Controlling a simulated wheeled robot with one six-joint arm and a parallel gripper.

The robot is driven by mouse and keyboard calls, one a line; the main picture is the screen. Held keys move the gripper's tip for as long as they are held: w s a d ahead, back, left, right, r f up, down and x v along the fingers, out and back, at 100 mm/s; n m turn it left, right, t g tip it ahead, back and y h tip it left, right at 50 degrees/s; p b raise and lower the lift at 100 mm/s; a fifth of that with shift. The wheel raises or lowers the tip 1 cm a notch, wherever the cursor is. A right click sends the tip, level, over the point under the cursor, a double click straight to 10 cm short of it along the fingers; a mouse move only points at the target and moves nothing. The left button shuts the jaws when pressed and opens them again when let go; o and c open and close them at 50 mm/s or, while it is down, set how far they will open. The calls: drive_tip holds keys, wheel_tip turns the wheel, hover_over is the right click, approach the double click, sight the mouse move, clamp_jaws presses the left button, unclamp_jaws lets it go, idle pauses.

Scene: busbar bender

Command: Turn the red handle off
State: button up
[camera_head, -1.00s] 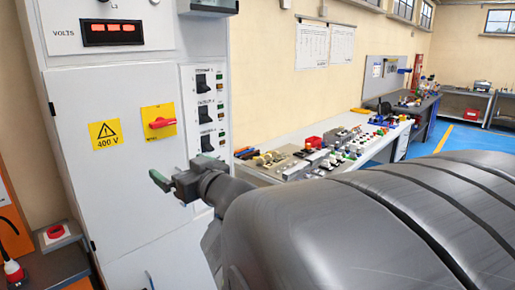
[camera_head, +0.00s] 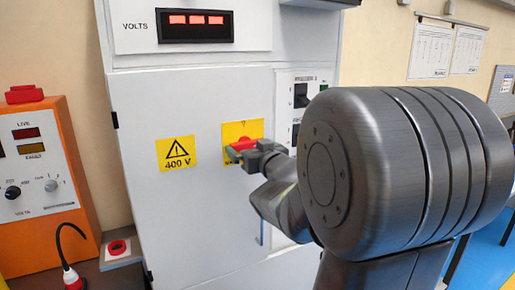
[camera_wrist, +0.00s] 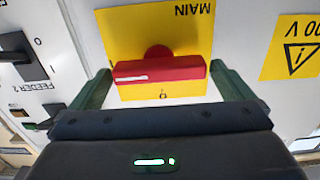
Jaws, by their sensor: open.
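The red handle (camera_head: 241,144) sits on a yellow plate (camera_head: 256,129) on the white cabinet door. In the wrist view, which is upside down, the red handle (camera_wrist: 175,70) lies level across its yellow plate (camera_wrist: 125,32) marked MAIN. A white line shows on its left half there. My gripper (camera_head: 236,157) is in front of the plate, partly covering its lower part. In the wrist view my gripper (camera_wrist: 160,72) is open, with one green finger beyond each end of the handle. Gaps seem small; I cannot tell whether either finger touches it.
A 400 V warning sign (camera_head: 176,153) is left of the plate. Black feeder switches (camera_wrist: 22,58) sit on a side panel, partly hidden by my arm in the head view. An orange unit (camera_head: 45,180) and a red button box (camera_head: 118,248) stand at left.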

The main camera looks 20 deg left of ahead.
drive_tip(key=c, duration=1.1)
drive_tip(key=shift+f, duration=0.1)
drive_tip(key=shift+b, duration=0.35)
drive_tip(key=n+b, duration=1.1)
drive_tip(key=n, duration=0.6)
drive_tip(key=shift+n, duration=0.6)
